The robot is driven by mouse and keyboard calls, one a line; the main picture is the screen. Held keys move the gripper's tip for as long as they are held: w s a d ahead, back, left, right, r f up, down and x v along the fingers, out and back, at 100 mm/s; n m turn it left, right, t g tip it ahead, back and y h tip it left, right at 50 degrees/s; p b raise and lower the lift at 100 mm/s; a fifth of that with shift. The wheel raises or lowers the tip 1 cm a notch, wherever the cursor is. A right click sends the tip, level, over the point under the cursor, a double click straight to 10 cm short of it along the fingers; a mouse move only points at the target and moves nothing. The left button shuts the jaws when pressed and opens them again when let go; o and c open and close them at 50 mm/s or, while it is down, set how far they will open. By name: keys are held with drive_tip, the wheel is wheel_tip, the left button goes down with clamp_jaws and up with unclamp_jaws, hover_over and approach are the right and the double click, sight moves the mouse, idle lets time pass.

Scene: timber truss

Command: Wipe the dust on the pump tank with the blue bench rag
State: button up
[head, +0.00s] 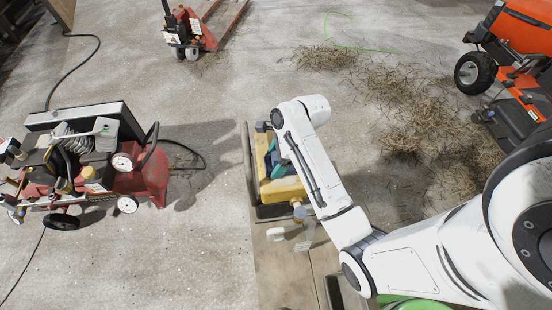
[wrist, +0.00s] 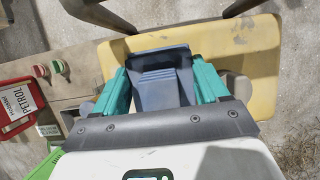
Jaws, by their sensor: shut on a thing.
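The yellow pump tank (head: 290,190) sits below my arm in the head view, partly hidden by it. In the wrist view the tank (wrist: 215,42) fills the upper middle, with greyish dust smudges on its top at the right. My gripper (wrist: 160,82) has teal fingers and is shut on the blue bench rag (wrist: 158,72), which looks like a folded dark-blue pad. The gripper also shows over the tank in the head view (head: 272,158). The rag is over the tank's top; I cannot tell whether it touches.
A dark tubular handle (head: 248,165) runs along the tank's left side. A red petrol can (wrist: 18,105) is at the wrist view's left. A red wheeled machine (head: 150,175) stands left, a red pallet jack (head: 190,30) behind, an orange mower (head: 520,35) right. Straw (head: 400,100) litters the floor.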

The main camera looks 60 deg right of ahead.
sight(266, 164)
drive_tip(key=shift+f, duration=0.2)
drive_tip(key=shift+w, duration=0.1)
drive_tip(key=shift+w+a+r, duration=0.1)
drive_tip(key=shift+w+a, duration=0.4)
drive_tip(key=shift+w, duration=0.05)
drive_tip(key=shift+w+a, duration=0.45)
drive_tip(key=shift+w, duration=0.15)
drive_tip(key=shift+s+d, duration=0.1)
drive_tip(key=shift+s, duration=0.05)
